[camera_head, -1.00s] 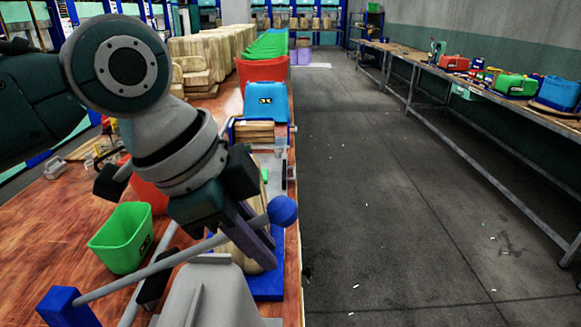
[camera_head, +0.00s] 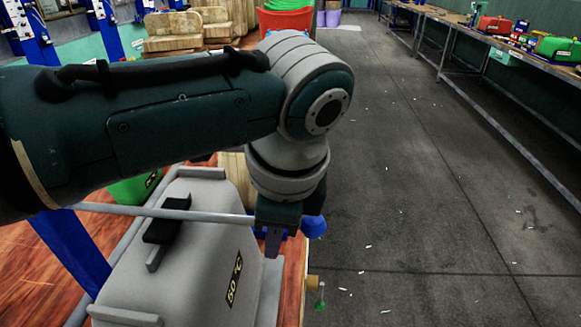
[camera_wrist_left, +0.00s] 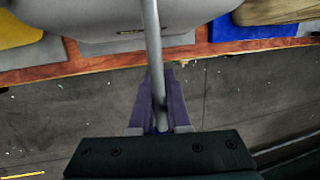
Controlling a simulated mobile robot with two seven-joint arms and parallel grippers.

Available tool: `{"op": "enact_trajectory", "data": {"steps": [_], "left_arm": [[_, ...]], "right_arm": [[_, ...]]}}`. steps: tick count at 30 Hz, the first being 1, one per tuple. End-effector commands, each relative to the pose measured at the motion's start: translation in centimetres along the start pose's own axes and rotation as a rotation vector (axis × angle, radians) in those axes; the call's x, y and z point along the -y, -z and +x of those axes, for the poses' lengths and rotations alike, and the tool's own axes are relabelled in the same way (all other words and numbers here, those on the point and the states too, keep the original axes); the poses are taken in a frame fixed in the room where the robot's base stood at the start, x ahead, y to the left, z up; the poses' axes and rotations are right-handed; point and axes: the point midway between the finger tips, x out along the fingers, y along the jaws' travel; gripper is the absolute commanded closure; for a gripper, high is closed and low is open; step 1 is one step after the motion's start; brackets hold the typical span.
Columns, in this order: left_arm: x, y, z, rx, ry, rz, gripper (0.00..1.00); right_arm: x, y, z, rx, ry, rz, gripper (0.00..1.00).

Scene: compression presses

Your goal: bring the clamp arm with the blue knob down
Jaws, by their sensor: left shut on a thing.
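The clamp arm (camera_head: 165,211) is a grey rod running nearly level in the head view, from a blue upright (camera_head: 68,240) at the left to the blue knob (camera_head: 316,228) at the right. The knob is partly hidden behind my left gripper (camera_head: 274,240). In the left wrist view, the purple fingers of my left gripper (camera_wrist_left: 161,108) are shut around the rod (camera_wrist_left: 152,40). The grey press body (camera_head: 205,250), marked 50 °C, sits below and beside the rod. My right gripper is in neither view.
A green bin (camera_head: 135,188) stands behind the press, partly covered by my left arm. Wooden crates (camera_head: 175,30) and a red bin (camera_head: 287,20) are farther back. A long bench (camera_head: 500,50) runs along the right. The grey floor between is open.

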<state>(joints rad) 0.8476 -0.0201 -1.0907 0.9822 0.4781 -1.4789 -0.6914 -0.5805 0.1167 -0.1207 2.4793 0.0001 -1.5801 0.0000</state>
Motion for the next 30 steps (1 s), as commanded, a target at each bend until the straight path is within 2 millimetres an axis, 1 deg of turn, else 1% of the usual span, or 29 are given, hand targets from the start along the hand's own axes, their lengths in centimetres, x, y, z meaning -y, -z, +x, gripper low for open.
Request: {"op": "enact_trajectory", "data": {"steps": [1, 10, 11, 18, 19, 26, 29, 30], "left_arm": [[-0.2, -0.2, 0.4, 0.006, -0.003, 0.0, 1.0], [-0.2, -0.3, 0.6, 0.009, -0.005, 0.0, 1.0], [-0.3, -0.3, 0.6, 0.009, -0.005, 0.0, 0.84], [-0.2, -0.2, 0.4, 0.007, -0.004, 0.0, 0.57], [-0.2, -0.2, 0.4, 0.006, -0.004, 0.0, 0.55], [-0.1, -0.1, 0.3, 0.005, -0.003, 0.0, 0.55], [-0.1, -0.1, -0.4, 0.003, -0.001, 0.001, 0.55], [-0.1, -0.1, -0.9, 0.003, -0.002, 0.0, 0.55]], "right_arm": [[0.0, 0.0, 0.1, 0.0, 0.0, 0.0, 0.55], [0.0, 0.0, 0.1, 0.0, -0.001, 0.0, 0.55], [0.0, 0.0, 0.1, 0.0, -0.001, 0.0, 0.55], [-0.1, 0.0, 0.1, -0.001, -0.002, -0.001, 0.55], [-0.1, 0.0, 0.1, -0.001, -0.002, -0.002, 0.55], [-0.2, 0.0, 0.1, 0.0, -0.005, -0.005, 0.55], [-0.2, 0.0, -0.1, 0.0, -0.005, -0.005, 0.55], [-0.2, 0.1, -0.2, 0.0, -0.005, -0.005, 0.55]]}}
